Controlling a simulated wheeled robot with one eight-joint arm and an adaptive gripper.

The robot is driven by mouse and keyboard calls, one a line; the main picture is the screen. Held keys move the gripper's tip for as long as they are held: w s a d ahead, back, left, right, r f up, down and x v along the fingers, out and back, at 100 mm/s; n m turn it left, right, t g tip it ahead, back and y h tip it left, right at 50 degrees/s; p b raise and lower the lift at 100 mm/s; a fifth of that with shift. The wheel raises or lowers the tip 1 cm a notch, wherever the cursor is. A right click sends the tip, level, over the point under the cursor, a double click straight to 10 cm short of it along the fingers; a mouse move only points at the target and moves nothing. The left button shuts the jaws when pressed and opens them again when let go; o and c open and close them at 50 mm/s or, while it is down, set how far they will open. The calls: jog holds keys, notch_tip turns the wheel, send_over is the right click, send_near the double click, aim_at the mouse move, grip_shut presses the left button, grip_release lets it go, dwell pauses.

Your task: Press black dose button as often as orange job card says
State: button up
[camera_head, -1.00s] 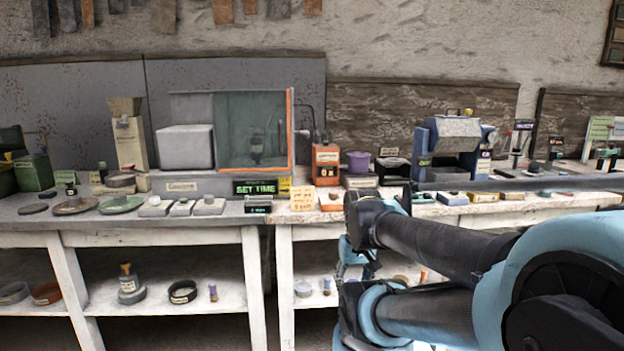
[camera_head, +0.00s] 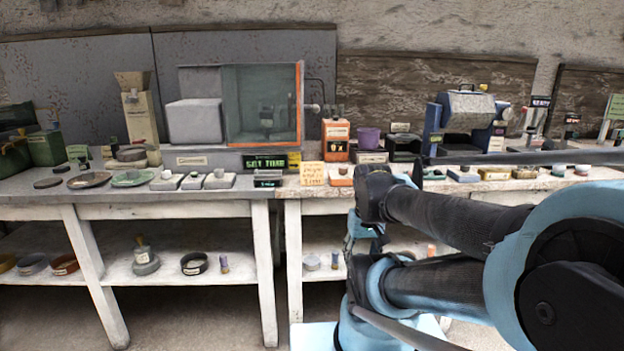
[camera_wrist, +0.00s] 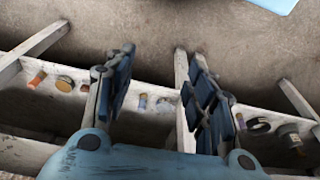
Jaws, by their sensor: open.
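A pale orange card (camera_head: 313,174) with small writing stands at the front edge of the bench, left of my arm. Its text is too small to read. My gripper (camera_wrist: 157,82) is open and empty in the wrist view, pointing down past the shelf and floor. In the head view I cannot make out its fingers.
A glass-fronted cabinet (camera_head: 262,105) with a green-lettered sign (camera_head: 265,161) stands left of the card. A purple pot (camera_head: 368,139) and a blue-grey machine (camera_head: 466,112) stand to the right. Several small items line the bench edge (camera_head: 235,194). The lower shelf (camera_head: 190,268) holds bowls and bottles.

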grip_shut()
dwell(1.1)
